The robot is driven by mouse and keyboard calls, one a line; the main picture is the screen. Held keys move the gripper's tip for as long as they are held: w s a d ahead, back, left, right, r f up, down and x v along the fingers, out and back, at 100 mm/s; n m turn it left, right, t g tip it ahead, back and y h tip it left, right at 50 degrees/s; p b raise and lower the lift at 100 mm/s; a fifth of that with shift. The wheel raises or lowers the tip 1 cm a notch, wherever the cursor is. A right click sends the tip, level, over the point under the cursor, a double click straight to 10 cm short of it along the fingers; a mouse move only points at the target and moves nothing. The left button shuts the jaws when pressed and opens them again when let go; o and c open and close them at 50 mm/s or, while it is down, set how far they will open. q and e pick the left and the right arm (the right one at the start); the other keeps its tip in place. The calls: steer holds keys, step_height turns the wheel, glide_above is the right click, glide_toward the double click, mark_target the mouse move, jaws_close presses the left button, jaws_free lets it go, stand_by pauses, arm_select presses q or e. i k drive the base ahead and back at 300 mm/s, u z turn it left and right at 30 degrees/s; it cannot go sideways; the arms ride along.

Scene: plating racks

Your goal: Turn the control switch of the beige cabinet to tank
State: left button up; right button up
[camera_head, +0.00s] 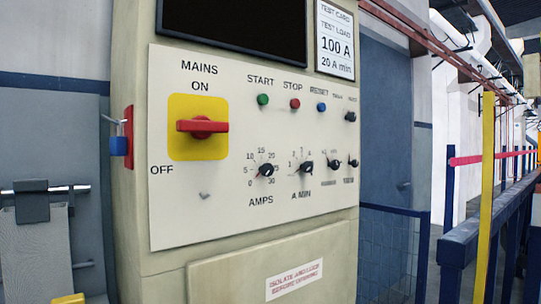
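The beige cabinet (150,263) stands in the middle, with a pale control panel (225,225) on its front. A small black knob (350,116) sits at the panel's upper right, below small labels too blurred to read surely. It may be the control switch; which way it points cannot be told. Other black knobs are the AMPS dial (267,170), the A MIN dial (306,167) and two smaller knobs, one (333,164) beside the other (354,162). Neither gripper is in view.
A red mains handle (202,126) lies level on a yellow plate. Green (263,99), red (295,103) and blue (321,107) buttons line the panel's top. A blue padlock (119,146) hangs at the cabinet's left. Blue railings (480,235) stand at right.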

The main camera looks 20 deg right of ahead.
mark_target(352, 117)
steer(key=z, duration=2)
steer(key=i, duration=1.25)
steer(key=u, duration=2.1)
